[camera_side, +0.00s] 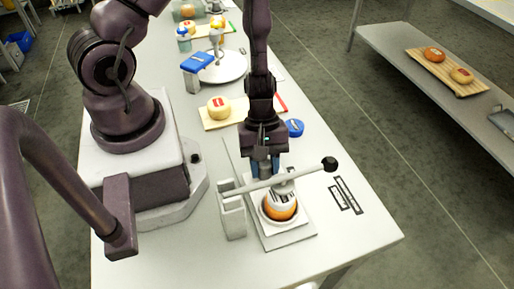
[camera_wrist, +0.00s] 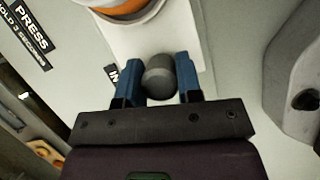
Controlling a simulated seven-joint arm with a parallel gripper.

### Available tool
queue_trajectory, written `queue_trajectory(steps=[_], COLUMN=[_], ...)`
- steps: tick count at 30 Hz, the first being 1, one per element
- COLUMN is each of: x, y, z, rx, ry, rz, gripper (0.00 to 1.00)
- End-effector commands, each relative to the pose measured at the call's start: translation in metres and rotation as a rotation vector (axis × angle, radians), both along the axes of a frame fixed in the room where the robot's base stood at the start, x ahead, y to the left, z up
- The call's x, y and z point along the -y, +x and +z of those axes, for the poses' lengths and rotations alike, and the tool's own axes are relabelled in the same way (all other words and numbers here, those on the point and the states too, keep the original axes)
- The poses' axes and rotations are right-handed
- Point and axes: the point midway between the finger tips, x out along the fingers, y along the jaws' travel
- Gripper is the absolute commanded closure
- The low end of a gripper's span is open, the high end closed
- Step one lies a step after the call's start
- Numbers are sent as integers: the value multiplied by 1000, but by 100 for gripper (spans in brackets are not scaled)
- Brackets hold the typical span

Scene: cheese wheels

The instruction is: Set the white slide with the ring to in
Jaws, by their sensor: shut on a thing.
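The white slide (camera_wrist: 190,28) shows in the wrist view with its pale ring (camera_wrist: 148,14) at the top edge; an orange cheese (camera_wrist: 118,5) sits in the ring. In the side view the ring with the orange cheese (camera_side: 281,212) is under the lever arm of the press. A dark grey round knob (camera_wrist: 159,84) is at the slide's near end. My gripper (camera_wrist: 160,72) has its two blue fingers shut on this knob, one on each side. In the side view my gripper (camera_side: 265,172) is behind the lever, which partly hides it and the slide.
The press lever (camera_side: 300,174) with a black ball end (camera_side: 330,164) crosses above the slide from a white post (camera_side: 232,212). A label reading PRESS (camera_wrist: 32,22) lies on the table. A cheese on a board (camera_side: 219,107) and a blue round thing (camera_side: 294,127) are behind.

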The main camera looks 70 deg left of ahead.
Motion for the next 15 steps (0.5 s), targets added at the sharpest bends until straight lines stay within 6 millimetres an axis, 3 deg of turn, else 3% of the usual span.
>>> queue_trajectory(steps=[9,10,13,15], x=[7,7,6,6], y=[1,1,1,1], z=[1,1,1,0], rx=[0,0,0,-1], ry=[-9,-10,-9,-7], rz=[-2,-2,-2,-2], gripper=[100,64,41,41])
